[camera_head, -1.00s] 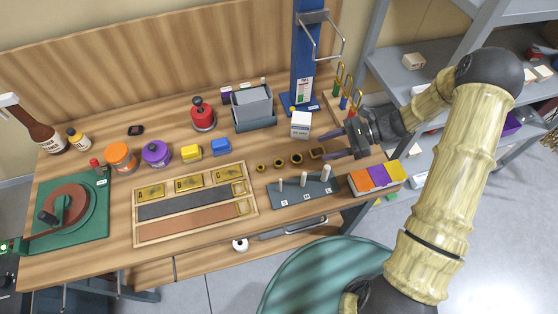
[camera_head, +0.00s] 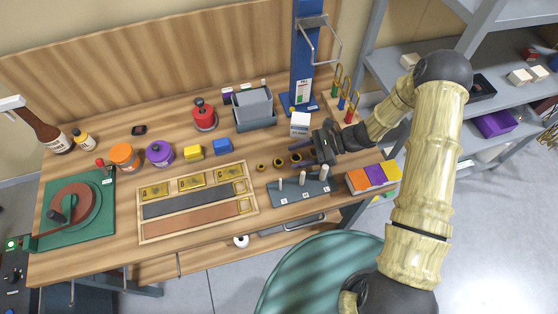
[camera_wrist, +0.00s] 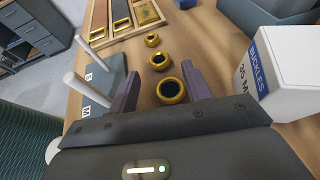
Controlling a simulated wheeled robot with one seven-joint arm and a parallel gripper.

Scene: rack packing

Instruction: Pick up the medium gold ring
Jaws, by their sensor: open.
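Three gold rings stand in a row on the wooden table, growing in size from left to right in the head view. The middle one, seemingly the medium gold ring (camera_head: 278,163), also shows in the wrist view (camera_wrist: 160,61), just past my fingertips. The small ring (camera_head: 261,167) is farther off in the wrist view (camera_wrist: 152,40). The large ring (camera_head: 295,158) shows in the wrist view (camera_wrist: 171,90) between my fingers, untouched as far as I can see. My gripper (camera_head: 302,156) is open and empty; it also shows in the wrist view (camera_wrist: 160,76).
A grey peg stand (camera_head: 300,192) with three white posts is in front of the rings. A white BUCKLES box (camera_wrist: 273,70) is close to my right finger in the wrist view. The wooden tray (camera_head: 139,232) lies to the left, and colored boxes (camera_head: 373,177) to the right.

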